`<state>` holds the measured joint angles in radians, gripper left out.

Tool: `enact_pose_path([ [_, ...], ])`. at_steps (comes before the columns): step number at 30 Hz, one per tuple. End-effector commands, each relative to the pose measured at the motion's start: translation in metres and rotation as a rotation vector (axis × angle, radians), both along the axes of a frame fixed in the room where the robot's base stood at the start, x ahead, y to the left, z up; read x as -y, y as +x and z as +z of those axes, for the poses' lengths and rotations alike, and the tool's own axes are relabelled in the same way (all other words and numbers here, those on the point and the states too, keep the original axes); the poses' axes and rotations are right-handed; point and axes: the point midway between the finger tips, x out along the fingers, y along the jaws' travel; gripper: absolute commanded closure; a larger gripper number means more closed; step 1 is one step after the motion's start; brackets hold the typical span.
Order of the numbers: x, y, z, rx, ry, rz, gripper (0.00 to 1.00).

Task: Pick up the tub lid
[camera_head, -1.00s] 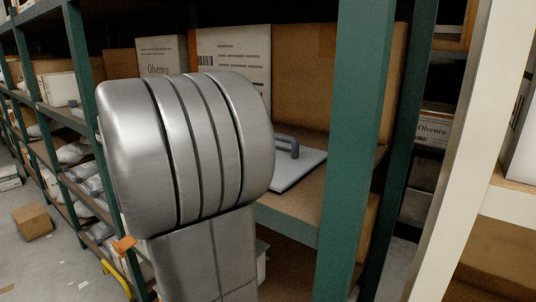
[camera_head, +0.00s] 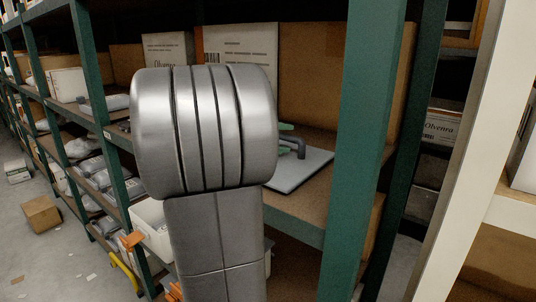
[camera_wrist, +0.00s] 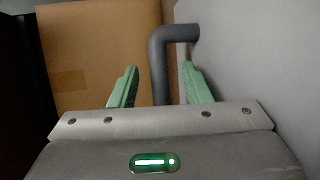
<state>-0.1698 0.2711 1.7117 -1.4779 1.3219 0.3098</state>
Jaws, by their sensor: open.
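The tub lid (camera_head: 298,174) is a flat light-grey square lying on a brown shelf, with a dark grey bent handle (camera_head: 300,149) standing on it. My arm hides its left part in the head view. In the wrist view the lid's pale surface (camera_wrist: 260,60) fills the right side and the handle (camera_wrist: 180,34) rises in the middle. My gripper (camera_head: 284,139) has green fingers and is at the handle. In the wrist view, the open fingers (camera_wrist: 158,72) show on either side of the handle's post. I cannot tell whether they touch it.
A green rack post (camera_head: 362,150) stands just right of the lid. A large brown carton (camera_head: 335,75) is behind it, with white labelled boxes (camera_head: 238,50) to its left. A white bin (camera_head: 150,222) sits below, left of my arm.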

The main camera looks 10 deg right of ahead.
Motion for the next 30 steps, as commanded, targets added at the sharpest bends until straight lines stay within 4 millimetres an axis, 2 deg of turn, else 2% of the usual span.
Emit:
enact_pose_path([
  [6,0.001,0.000,-0.001,0.000,0.000,0.000,0.57],
  [8,0.001,0.000,-0.001,0.000,0.000,0.000,0.66],
  [13,0.000,0.000,0.000,0.000,0.000,0.000,1.00],
  [24,0.000,0.000,0.000,0.001,0.000,0.000,1.00],
  [30,0.000,0.000,0.012,0.004,0.001,-0.001,1.00],
])
